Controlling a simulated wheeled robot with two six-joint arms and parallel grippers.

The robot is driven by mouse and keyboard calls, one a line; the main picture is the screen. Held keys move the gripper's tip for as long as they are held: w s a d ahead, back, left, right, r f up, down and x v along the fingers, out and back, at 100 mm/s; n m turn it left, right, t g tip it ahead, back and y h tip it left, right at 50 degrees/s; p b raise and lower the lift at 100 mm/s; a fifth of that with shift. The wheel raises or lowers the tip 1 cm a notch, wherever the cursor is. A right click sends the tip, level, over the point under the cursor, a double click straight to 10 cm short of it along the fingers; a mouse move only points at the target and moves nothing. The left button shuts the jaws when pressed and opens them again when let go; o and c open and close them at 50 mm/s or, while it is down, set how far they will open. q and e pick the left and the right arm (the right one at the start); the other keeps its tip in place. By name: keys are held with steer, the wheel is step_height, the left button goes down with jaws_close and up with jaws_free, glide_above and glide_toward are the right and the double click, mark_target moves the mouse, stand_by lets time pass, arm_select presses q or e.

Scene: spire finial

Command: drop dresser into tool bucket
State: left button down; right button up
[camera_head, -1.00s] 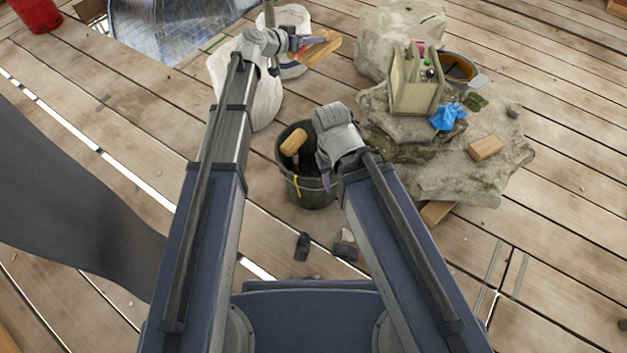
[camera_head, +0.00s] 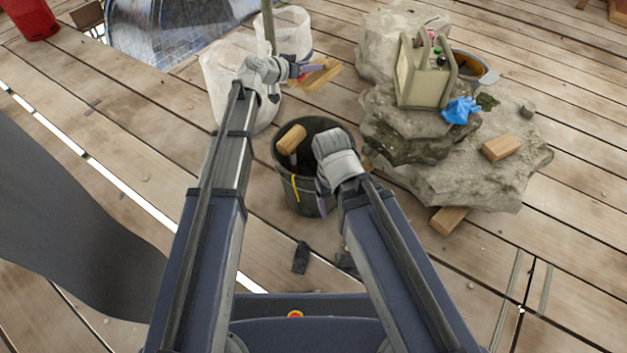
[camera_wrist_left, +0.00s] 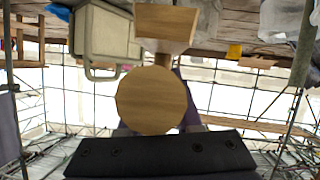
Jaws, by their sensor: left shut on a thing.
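The wooden dresser (camera_head: 322,76) is held in my left gripper (camera_head: 308,71), out beyond the bucket and above the floor. In the left wrist view, the dresser (camera_wrist_left: 152,100) shows a round end close to the camera and a flared block behind it. The tool bucket (camera_head: 302,192) is dark and stands upright on the boards, nearer to me than the dresser. A wooden-headed mallet (camera_head: 291,139) stands in it. My right gripper (camera_head: 321,200) points down at the bucket's right side, mostly hidden by its own wrist; I cannot tell whether it is open.
White sacks (camera_head: 225,75) stand beside and behind my left wrist. A stepped rock (camera_head: 470,165) right of the bucket bears a beige tool carrier (camera_head: 421,85), a blue glove (camera_head: 460,110), a wood block (camera_head: 500,148) and a dark pan (camera_head: 486,76). Dark stone pieces (camera_head: 301,258) lie before the bucket.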

steer(key=shift+o, duration=0.3)
step_height(320, 180, down, 14)
steer(key=b, duration=1.2)
steer(key=shift+r+b, duration=0.15)
steer(key=shift+b, duration=0.25)
arm_select(q)
steer(key=s+f+b, duration=0.2)
steer(key=f+b, duration=0.1)
steer(key=f, duration=0.6)
steer(key=s+a+f+b, duration=0.1)
steer(key=s+f+b, duration=0.1)
steer(key=f, duration=0.8)
steer(key=shift+s+f+n+b, duration=0.25)
steer(key=shift+s+n+b, duration=0.05)
steer(key=shift+s+b, duration=0.15)
arm_select(e)
step_height(320, 180, down, 6)
steer(key=shift+r, duration=0.1)
arm_select(q)
steer(key=shift+a, duration=0.1)
steer(key=c, duration=0.5)
jaws_free()
steer(key=p+v, duration=0.3)
steer(key=v, duration=0.4)
steer(key=shift+s+a+r, duration=0.1)
steer(key=shift+s+r, duration=0.1)
steer(key=shift+s, duration=0.2)
arm_select(e)
step_height(320, 180, up, 3)
